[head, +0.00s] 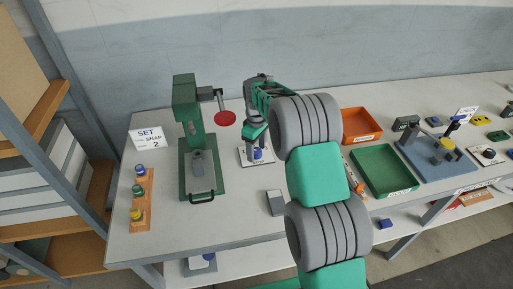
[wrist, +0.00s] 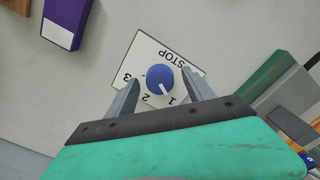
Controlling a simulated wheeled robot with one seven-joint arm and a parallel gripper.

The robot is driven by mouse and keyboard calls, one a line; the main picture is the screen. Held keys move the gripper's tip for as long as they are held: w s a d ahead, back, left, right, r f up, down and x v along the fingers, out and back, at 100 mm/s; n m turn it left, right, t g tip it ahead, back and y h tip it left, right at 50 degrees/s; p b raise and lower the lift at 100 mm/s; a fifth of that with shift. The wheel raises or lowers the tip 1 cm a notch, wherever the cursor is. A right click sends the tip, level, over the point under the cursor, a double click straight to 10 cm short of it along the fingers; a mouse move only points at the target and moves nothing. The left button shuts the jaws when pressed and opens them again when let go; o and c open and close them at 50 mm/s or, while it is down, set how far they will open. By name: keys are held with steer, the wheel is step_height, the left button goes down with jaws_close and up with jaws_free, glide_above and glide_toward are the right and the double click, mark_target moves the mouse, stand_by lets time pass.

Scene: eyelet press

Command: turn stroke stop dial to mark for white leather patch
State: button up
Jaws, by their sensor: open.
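The stroke stop dial (wrist: 160,78) is a blue round knob on a white plate (wrist: 143,50) marked STOP, with numbers 1, 2 and 3. Its white pointer line points at or close to 1. In the head view the dial (head: 258,154) is partly hidden by my arm. My gripper (wrist: 161,80) is open, its fingers on either side of the dial; I cannot tell whether they touch it. The green press (head: 187,95) stands to the left, with a red disc (head: 225,118) on its side arm. I cannot make out a white leather patch for certain.
A card (head: 147,138) reads SET SNAP 2. Coloured knobs stand on a wooden strip (head: 142,185) at the left. An orange tray (head: 361,125), a green tray (head: 385,170) and a blue-based device (head: 437,155) are at right. A grey block (head: 276,203) lies near the front edge.

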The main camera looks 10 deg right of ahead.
steer(key=shift+f, duration=0.15)
jaws_close()
stand_by(0.6)
